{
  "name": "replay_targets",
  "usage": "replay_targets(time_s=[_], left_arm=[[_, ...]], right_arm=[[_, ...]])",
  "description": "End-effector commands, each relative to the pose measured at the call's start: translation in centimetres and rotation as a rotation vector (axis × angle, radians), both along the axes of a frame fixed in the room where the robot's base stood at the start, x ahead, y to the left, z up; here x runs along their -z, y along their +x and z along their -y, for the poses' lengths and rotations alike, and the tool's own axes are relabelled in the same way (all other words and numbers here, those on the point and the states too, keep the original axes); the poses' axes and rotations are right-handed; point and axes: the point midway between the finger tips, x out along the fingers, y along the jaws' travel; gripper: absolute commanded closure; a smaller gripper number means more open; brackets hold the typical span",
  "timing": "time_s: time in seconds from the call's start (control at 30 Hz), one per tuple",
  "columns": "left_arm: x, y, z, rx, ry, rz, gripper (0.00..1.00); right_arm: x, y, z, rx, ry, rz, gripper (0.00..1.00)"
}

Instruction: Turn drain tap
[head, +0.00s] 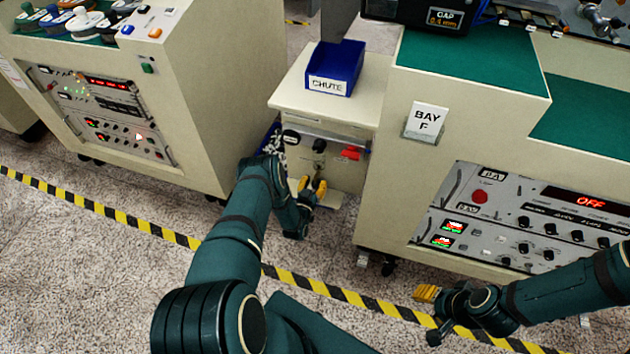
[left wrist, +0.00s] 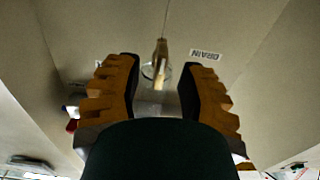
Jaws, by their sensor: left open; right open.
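The drain tap (left wrist: 161,52), a slim brass-coloured lever on a round base, is in the left wrist view near a DRAIN label (left wrist: 205,55). It lies between and beyond the fingertips of my left gripper (left wrist: 160,72), which is open and empty; no contact shows. In the head view my left gripper (head: 312,187) is in front of the low cabinet between two machines. A small dark and brass fitting (head: 319,147) on that cabinet looks like the tap, but is too small to be sure. My right gripper (head: 431,314) is open and empty, low over the floor.
A blue CHUTE bin (head: 335,69) stands on the low cabinet (head: 284,95). A red part (head: 350,153) sits right of the fitting. The BAY F machine (head: 388,165) and the left machine (head: 192,110) flank a narrow gap. Striped tape (head: 110,212) crosses the floor.

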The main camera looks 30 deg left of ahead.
Motion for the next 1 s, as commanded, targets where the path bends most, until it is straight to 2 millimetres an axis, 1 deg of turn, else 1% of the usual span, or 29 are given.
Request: replay_targets(time_s=[0.17,0.3,0.4,0.5,0.6,0.7,1.0], left_arm=[[0.0,-3.1,0.7,0.0,-0.001,-0.003,0.61],[0.1,-6.0,1.4,-0.001,-0.002,-0.004,0.61],[0.0,-7.8,1.8,-0.001,-0.001,-0.004,0.61],[0.0,-9.1,2.2,0.0,0.0,-0.001,0.61],[0.0,-10.1,2.4,0.0,0.0,-0.001,0.61],[-0.1,-10.5,2.5,-0.001,0.0,0.001,0.61],[-0.1,-10.7,2.5,-0.001,0.0,0.001,0.61]], right_arm=[[0.0,0.0,0.0,0.0,0.0,0.0,0.53],[0.0,0.0,0.0,0.0,0.0,0.0,0.53],[0.0,0.0,0.0,0.0,0.0,0.0,0.53],[0.0,0.0,0.0,0.0,0.0,0.0,0.53],[0.0,0.0,0.0,0.0,0.0,0.0,0.53],[0.0,0.0,0.0,0.0,0.0,0.0,0.53],[0.0,0.0,0.0,0.0,0.0,0.0,0.53]])
